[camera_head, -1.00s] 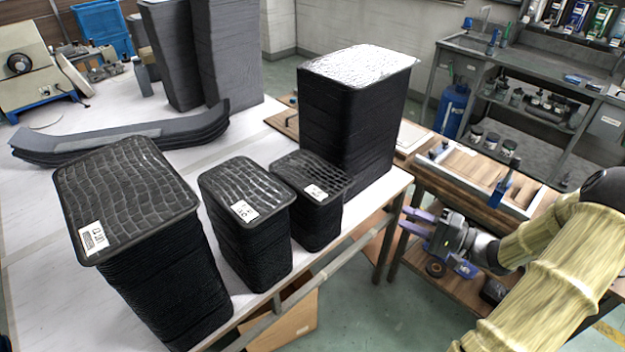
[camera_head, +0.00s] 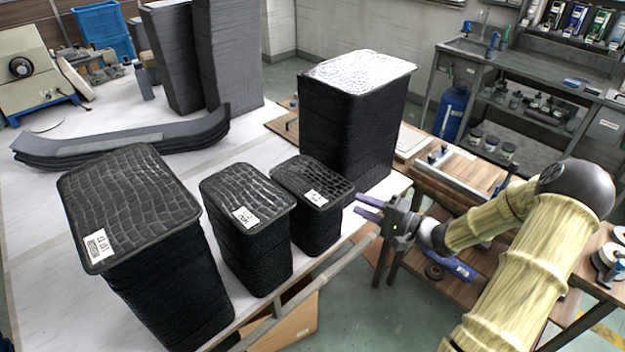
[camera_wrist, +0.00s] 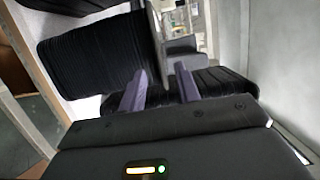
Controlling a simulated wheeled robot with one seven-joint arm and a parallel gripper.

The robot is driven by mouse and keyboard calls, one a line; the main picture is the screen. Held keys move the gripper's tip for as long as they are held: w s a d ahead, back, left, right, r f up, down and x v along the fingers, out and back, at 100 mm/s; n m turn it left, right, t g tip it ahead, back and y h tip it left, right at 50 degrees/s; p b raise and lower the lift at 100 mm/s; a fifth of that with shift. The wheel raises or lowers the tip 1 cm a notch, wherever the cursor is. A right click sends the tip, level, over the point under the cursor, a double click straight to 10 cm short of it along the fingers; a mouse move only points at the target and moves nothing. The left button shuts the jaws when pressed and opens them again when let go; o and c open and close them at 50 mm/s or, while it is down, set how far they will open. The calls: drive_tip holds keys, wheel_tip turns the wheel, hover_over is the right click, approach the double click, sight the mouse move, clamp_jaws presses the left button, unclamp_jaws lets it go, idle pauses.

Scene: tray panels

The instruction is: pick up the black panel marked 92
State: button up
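Three stacks of black crocodile-textured panels stand in a row near the table's front edge in the head view: a large left stack (camera_head: 130,200), a middle stack (camera_head: 250,200) and a smaller right stack (camera_head: 315,185). Each top panel carries a white label; I cannot read for sure which one says 92. My gripper (camera_head: 358,205) is open and empty, with its purple fingers pointing left, just right of the smaller stack and apart from it. In the wrist view, my gripper (camera_wrist: 160,88) has its fingers spread, with ribbed black stacks (camera_wrist: 95,62) ahead of it.
A tall dark stack with a shiny silver top (camera_head: 358,68) stands behind the smaller stack. Curved grey panels (camera_head: 120,140) and tall grey stacks (camera_head: 228,55) are farther back on the white table (camera_head: 30,250). A wooden bench (camera_head: 470,170) lies to the right.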

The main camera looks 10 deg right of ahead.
sight(342, 198)
drive_tip(key=shift+a, duration=0.1)
drive_tip(key=p+x, duration=0.1)
drive_tip(key=x, duration=0.4)
drive_tip(key=shift+a, duration=0.15)
idle(0.6)
clamp_jaws()
